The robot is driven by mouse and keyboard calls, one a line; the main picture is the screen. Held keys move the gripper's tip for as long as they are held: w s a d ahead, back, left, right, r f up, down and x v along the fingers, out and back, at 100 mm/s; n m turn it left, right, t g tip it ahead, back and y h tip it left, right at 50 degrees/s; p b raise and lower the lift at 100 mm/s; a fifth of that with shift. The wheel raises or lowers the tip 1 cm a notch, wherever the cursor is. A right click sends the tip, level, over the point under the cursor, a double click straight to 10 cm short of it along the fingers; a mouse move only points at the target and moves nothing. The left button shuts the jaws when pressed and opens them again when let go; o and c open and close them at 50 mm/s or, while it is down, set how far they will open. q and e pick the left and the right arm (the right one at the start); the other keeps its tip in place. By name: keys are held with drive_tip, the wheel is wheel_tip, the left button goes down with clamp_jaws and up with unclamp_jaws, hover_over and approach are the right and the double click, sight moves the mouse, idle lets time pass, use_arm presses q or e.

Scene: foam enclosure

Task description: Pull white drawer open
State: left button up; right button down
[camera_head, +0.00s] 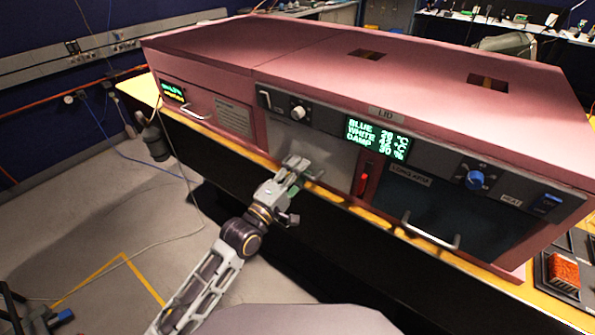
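The pink foam enclosure (240,51) stands on a bench. A pale grey-white panel (308,141) sits in the middle of its front and looks like the white drawer's face; it appears closed. My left gripper (303,169) is at the lower edge of this panel and covers part of it. Any handle there is hidden or too small to make out. I cannot tell whether the fingers are open or shut, or whether they touch the panel. My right gripper is not in view.
A left pink front has a metal handle (196,111). A dark right front also has a handle (431,236). Between them are a green-lettered display (376,137) and a red switch (364,182). The floor at left is mostly clear.

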use_arm(q)
drive_tip(key=shift+c, duration=0.4)
clamp_jaws()
drive_tip(key=shift+s, duration=0.15)
